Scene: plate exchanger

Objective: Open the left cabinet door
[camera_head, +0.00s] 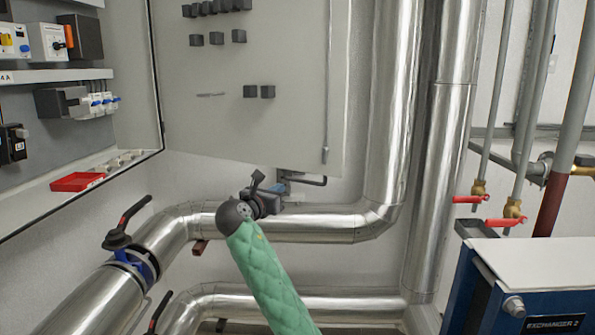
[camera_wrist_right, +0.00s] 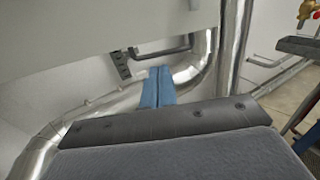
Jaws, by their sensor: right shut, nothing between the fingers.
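The grey cabinet door (camera_head: 240,115) stands swung open beside the cabinet interior (camera_head: 75,110), with black blocks on its face. Its lower part also shows across the top of the right wrist view (camera_wrist_right: 70,30). My right gripper (camera_head: 283,186) is just below the door's lower edge, in front of the pipes. Its blue fingers (camera_wrist_right: 158,84) are shut together and empty. A dark bent bar (camera_head: 308,181) shows just beyond the fingertips; in the right wrist view it also lies beyond them (camera_wrist_right: 163,51). Contact cannot be told. My left gripper is not in view.
Thick silver pipes (camera_head: 400,110) stand right of the door and run below it. A valve with a black lever (camera_head: 118,238) is at lower left. Red-handled valves (camera_head: 503,222) and a blue exchanger (camera_head: 490,300) are at the right. A red tray (camera_head: 77,182) lies in the cabinet.

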